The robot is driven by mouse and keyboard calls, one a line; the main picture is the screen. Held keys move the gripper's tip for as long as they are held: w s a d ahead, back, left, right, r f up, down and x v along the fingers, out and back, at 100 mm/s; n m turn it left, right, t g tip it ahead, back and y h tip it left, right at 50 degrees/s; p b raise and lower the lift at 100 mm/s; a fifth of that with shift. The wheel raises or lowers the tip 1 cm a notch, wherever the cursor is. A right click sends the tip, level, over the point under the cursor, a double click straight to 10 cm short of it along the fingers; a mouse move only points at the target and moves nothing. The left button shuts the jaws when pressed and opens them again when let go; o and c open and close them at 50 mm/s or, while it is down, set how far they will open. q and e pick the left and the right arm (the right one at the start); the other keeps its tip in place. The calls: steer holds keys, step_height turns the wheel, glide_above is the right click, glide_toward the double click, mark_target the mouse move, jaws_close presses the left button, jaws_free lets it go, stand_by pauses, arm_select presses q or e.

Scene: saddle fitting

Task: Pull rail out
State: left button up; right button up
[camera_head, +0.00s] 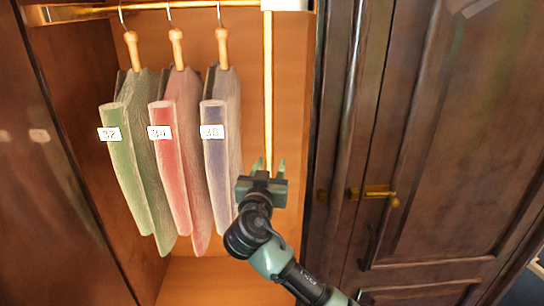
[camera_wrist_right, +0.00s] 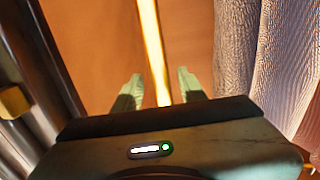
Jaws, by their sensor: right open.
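A brass rail (camera_head: 90,11) runs across the top of the open wardrobe. A long vertical brass rod (camera_head: 268,90) hangs down from a white block (camera_head: 285,5) at the rail's right end. My right gripper (camera_head: 269,166) is at the rod's lower part, with its fingers pointing up. In the right wrist view the rod (camera_wrist_right: 151,40) passes between the two open fingers of the gripper (camera_wrist_right: 159,84), with gaps on both sides. The rod's lower end is hidden behind the gripper. My left gripper is not in view.
Green (camera_head: 125,170), red (camera_head: 170,165) and blue-grey (camera_head: 215,150) saddle pads hang from the rail on hooks, tagged 32, 34 and apparently 30. The blue-grey one is close left of my right gripper. A dark door (camera_head: 450,150) with a brass latch (camera_head: 378,192) stands right.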

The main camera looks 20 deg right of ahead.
steer(key=shift+p+x, duration=0.35)
steer(key=shift+x, duration=1.05)
steer(key=shift+a+f, duration=0.1)
jaws_close()
